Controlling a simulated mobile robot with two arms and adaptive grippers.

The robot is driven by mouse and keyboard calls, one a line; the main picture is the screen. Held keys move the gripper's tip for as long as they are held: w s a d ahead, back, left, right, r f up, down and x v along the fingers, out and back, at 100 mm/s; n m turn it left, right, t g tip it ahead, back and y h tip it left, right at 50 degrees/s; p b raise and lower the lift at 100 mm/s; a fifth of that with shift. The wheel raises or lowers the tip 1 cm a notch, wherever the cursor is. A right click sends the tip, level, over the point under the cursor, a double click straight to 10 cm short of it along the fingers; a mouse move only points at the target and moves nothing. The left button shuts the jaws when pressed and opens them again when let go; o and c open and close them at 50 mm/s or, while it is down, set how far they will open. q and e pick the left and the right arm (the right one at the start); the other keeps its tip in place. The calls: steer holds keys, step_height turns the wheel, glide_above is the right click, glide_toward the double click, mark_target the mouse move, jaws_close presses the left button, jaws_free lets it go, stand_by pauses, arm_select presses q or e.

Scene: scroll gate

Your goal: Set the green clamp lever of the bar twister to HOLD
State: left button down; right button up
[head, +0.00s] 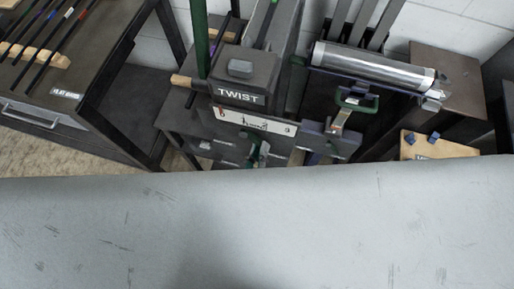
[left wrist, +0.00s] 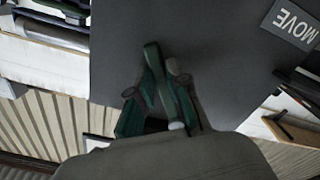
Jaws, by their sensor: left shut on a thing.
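The bar twister (head: 245,75), a dark grey machine marked TWIST, stands at the top middle of the head view. In the left wrist view the green clamp lever (left wrist: 152,58) rises between the fingers of my left gripper (left wrist: 160,95), in front of a dark grey panel. The gripper is shut on the lever. A MOVE label (left wrist: 291,22) shows rotated at the upper right of that panel. In the head view my left gripper (head: 259,153) is small and dark below the white scale, partly hidden by the large grey surface in front. No HOLD label is visible. My right gripper is not in view.
A white scale plate (head: 255,121) is under the TWIST block. A metal roller (head: 375,63) and a green handle (head: 357,100) are to the right, beside a wooden board (head: 437,146) with blue pieces. A bench with rods on a wooden rack (head: 38,54) stands left.

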arm_select(q)
steer(key=shift+r, duration=0.1)
stand_by(0.3)
steer(key=c, duration=1.1)
jaws_free()
steer(key=v, duration=1.2)
